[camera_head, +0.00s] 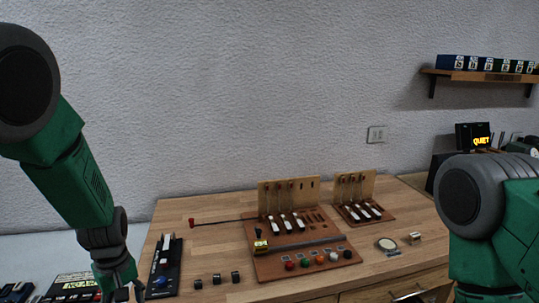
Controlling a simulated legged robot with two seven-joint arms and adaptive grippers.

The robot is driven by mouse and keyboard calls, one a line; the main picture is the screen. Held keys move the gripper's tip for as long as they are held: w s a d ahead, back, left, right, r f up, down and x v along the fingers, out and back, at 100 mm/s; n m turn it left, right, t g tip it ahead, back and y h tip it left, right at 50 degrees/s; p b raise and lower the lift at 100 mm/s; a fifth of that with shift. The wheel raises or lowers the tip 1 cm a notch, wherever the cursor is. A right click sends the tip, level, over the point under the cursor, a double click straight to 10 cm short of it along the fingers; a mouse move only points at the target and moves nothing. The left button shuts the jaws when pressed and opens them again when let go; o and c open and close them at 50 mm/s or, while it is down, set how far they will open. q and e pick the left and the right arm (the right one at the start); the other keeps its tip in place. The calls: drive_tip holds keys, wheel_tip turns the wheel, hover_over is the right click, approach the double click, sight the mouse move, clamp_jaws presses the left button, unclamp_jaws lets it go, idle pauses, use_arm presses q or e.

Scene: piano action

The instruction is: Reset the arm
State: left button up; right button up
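My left arm comes down from the upper left, and its gripper (127,293) is at the bottom edge, left of the wooden table (205,262). Its fingertips are mostly cut off, so its opening does not show. My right arm stands large at the right edge. A small dark and grey part (411,296) at the bottom edge, in front of the drawer, looks like the tip of my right gripper. The rest of it is out of frame. Nothing held shows in either gripper.
A larger piano action model (257,232) with white-topped hammers and coloured knobs stands mid-table. A smaller one (383,217) stands behind right. A black slider panel (178,249), small dark blocks (216,279) and a round dish (387,244) lie around. A shelf (480,75) hangs upper right.

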use_arm(q)
drive_tip(key=s+f+m+y+b, duration=0.1)
drive_tip(key=s+f+m+b, duration=0.25)
drive_tip(key=s+f, duration=0.5)
drive_tip(key=s+f+m+b, duration=0.2)
drive_tip(key=s+f+b, duration=0.3)
drive_tip(key=f, duration=0.7)
drive_tip(key=s+d+f+m+b, duration=0.2)
drive_tip(key=s+f, duration=0.1)
drive_tip(key=s, duration=0.4)
drive_tip(key=s+d+f+m+h+b, duration=0.1)
drive_tip(key=s+f+m+b, duration=0.1)
drive_tip(key=s, duration=0.6)
wheel_tip(320, 180, down, 2)
drive_tip(key=shift+d+f+m+t, duration=0.1)
drive_tip(key=shift+d+m+t, duration=0.25)
drive_tip(key=shift+m, duration=0.2)
use_arm(e)
wheel_tip(320, 180, down, 13)
drive_tip(key=shift+w, duration=0.35)
